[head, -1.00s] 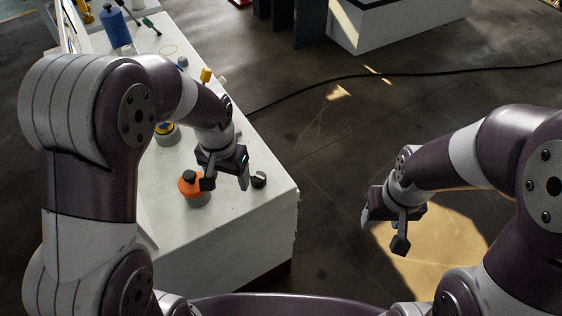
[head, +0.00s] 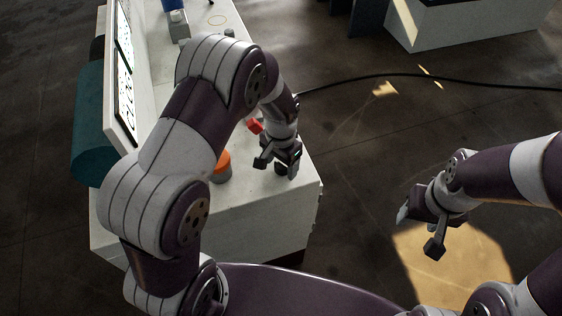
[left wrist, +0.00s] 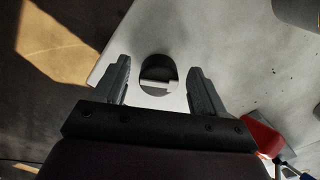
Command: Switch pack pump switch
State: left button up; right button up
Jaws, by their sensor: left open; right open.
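A dark round switch knob (left wrist: 158,74) with a pale slot-like bar across it sits on the white console top (left wrist: 240,60) near its edge, in the left wrist view. I take it for the pack pump switch; no label is legible. My left gripper (head: 277,166) is open above the console's near right corner, hiding the knob in the head view. In the left wrist view, the open fingers of this gripper (left wrist: 159,68) appear on either side of the knob, with visible gaps and no clear contact. My right gripper (head: 418,232) is open and empty over the floor.
An orange-topped knob (head: 222,165) stands left of my left gripper. A red part (head: 255,126) lies behind it and shows at the lower right of the wrist view. A screen panel (head: 124,75) rises along the console's left side. A black cable (head: 450,84) crosses the floor.

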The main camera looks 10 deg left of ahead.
pick_arm(q)
jog(key=shift+f, duration=0.1)
jog(key=shift+c, duration=0.6)
jog(key=c, duration=0.9)
jog(key=shift+c, duration=0.2)
jog(key=shift+d+n+p, duration=0.1)
jog(key=shift+n+p, duration=0.6)
jog(key=shift+n, duration=0.4)
jog(key=n+p, duration=0.1)
jog(key=n, duration=0.2)
jog(key=shift+n, duration=0.3)
jog(key=n+p, duration=0.1)
jog(key=n, duration=0.2)
jog(key=shift+d, duration=0.1)
jog(key=shift+w+n+p, duration=0.1)
jog(key=shift+n+p, duration=0.5)
jog(key=shift+n, duration=0.9)
